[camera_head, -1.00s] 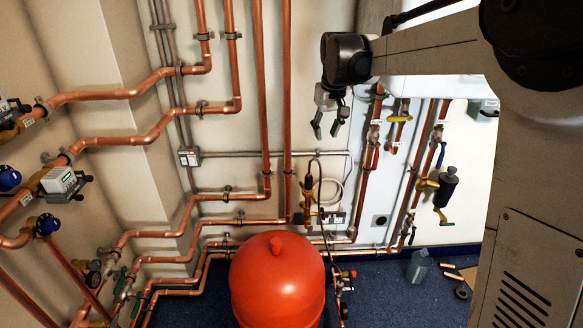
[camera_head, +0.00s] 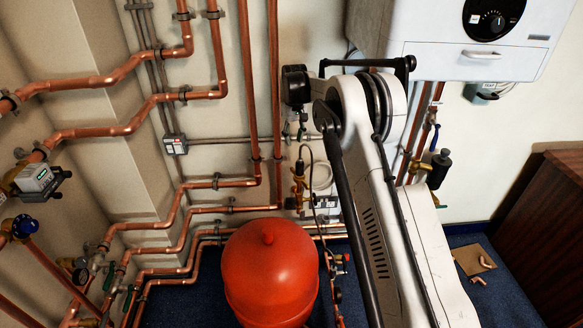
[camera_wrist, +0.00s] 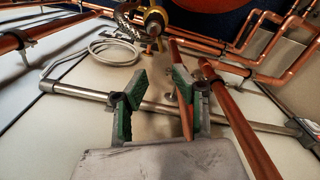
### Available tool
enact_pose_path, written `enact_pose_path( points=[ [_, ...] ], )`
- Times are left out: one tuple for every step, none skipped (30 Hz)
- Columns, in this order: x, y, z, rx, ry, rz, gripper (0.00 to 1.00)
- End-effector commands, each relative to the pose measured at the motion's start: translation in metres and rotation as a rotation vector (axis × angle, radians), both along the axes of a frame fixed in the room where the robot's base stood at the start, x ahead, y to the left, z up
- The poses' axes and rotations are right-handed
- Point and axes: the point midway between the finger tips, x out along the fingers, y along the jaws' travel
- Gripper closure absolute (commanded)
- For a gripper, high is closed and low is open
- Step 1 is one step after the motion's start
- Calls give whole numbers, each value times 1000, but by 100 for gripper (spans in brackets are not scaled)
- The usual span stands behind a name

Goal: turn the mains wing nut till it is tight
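I cannot make out the mains wing nut for certain in either view. A brass fitting (camera_head: 299,180) with a braided hose stands on the wall in the head view. A brass fitting with a braided hose (camera_wrist: 153,20) also shows at the top of the wrist view, beyond my fingertips. My gripper (camera_wrist: 158,88) is open, with two green-padded fingers spread apart and nothing held between them. In the head view my gripper (camera_head: 294,137) is small and dark, close to the wall above the brass fitting, partly lost against the pipes.
A red vessel (camera_head: 270,275) stands in front of the wall pipes. Copper pipes (camera_wrist: 243,130) and a grey conduit (camera_wrist: 75,93) run close around my fingers. A white boiler (camera_head: 468,45) hangs at the upper right. A brown cabinet (camera_head: 545,220) stands at the right.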

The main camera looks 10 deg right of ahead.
Motion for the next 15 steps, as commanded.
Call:
enact_pose_path(
  points=[
    [2, 0, -6, 0, 4, 2, 73],
    [3, 0, -7, 0, 6, 3, 73],
    [3, 0, -10, 0, 8, 4, 73],
    [4, 0, -11, 0, 9, 4, 73],
    [4, 0, -13, 0, 10, 5, 73],
    [4, 0, -15, 0, 10, 5, 73],
    [4, 0, -17, 0, 10, 5, 73],
    [4, 0, -20, 0, 10, 5, 73],
    [4, 0, -24, 0, 10, 5, 73],
    [4, 0, -28, 0, 10, 5, 73],
    [4, 0, -32, 0, 10, 5, 73],
    [4, 0, -38, 0, 10, 5, 73],
    [4, 0, -44, 0, 10, 5, 73],
    [4, 0, -49, 0, 10, 5, 73],
    [4, 0, -57, 0, 10, 5, 73]
  ],
)
